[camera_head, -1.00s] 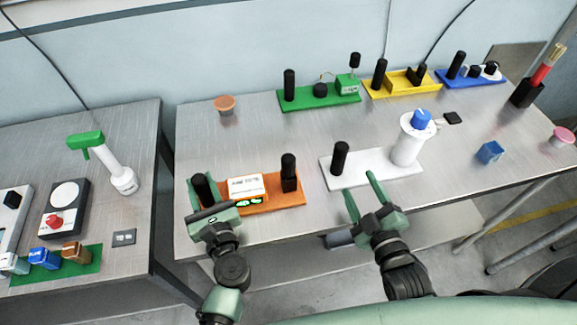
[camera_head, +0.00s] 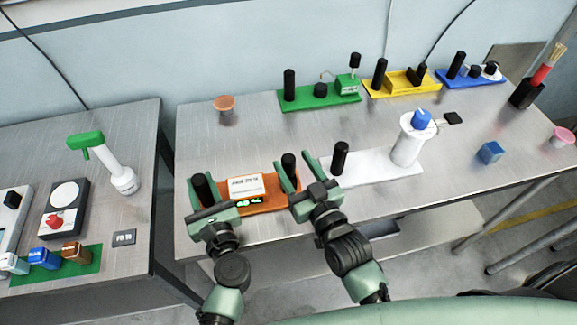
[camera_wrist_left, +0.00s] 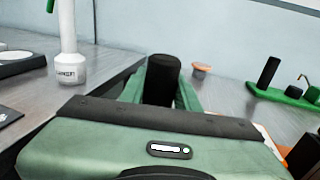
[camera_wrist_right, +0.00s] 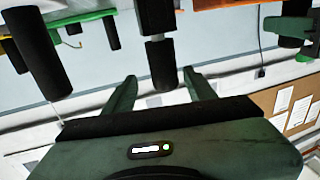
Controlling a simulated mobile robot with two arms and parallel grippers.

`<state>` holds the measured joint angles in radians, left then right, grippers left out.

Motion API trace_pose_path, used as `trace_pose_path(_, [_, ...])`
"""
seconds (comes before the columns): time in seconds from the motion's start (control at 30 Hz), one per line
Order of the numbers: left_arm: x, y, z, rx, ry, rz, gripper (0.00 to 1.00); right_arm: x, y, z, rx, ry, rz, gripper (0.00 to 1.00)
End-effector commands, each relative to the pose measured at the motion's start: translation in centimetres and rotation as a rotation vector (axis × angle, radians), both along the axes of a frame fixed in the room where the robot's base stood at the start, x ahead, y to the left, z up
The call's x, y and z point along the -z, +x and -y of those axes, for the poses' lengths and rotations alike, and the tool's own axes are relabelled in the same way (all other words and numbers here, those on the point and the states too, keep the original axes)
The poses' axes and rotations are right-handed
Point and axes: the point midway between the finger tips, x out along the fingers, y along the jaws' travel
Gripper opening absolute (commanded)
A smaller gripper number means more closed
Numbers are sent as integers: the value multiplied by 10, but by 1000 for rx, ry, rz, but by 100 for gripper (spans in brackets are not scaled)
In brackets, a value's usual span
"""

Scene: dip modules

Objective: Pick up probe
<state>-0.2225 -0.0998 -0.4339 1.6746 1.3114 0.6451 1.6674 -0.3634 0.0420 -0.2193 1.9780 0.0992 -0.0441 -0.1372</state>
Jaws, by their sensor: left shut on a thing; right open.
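The orange module (camera_head: 268,203) lies near the table's front edge with a white label and a small green-lit display. A black post (camera_head: 200,184) stands at its left end, and my left gripper (camera_head: 203,195) is shut on it; the post also shows between the fingers in the left wrist view (camera_wrist_left: 162,78). A second black upright piece, apparently the probe (camera_head: 288,162), stands at the module's right end. My right gripper (camera_head: 294,174) is open with its fingers on either side of this piece. In the right wrist view the black piece (camera_wrist_right: 161,65) is in line between the open fingers.
A white module (camera_head: 372,175) with a black post and a white, blue-capped cylinder is just right. Green (camera_head: 318,97), yellow (camera_head: 400,84) and blue (camera_head: 470,80) modules stand at the back. A blue cube (camera_head: 490,152) sits right. The table's middle is clear.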

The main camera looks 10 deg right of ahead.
Motion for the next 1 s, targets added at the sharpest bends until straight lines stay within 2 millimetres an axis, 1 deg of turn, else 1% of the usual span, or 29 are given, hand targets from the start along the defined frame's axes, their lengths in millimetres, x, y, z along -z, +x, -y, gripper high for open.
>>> trace_pose_path(0.2, [0,0,0,0,0,0,0,-1,29,-14,0,1,2,56])
trace_pose_path(0.3, [0,0,0,0,0,0,0,-1,41,-16,0,-1,2,56])
trace_pose_path(0.4, [0,0,0,0,0,0,0,0,46,-17,0,0,1,56])
trace_pose_path(0.6, [0,0,0,0,0,0,0,0,47,-17,0,-1,0,56])
trace_pose_path(0.63, [0,0,0,0,0,0,0,0,47,-17,0,-1,0,53])
trace_pose_path(0.67, [0,0,0,0,0,0,0,0,47,-17,0,-1,0,44])
trace_pose_path(0.7, [0,0,0,1,0,0,0,0,47,-17,0,-1,0,33])
trace_pose_path(0.77, [0,0,0,0,0,0,0,0,47,-17,0,-1,0,17])
trace_pose_path(0.8, [0,0,0,0,0,0,0,0,47,-17,0,-1,0,6])
trace_pose_path(0.83, [0,0,0,0,0,0,0,0,47,-17,0,-1,0,0])
trace_pose_path(1.0, [0,0,0,1,0,0,0,0,47,-17,0,-1,1,0])
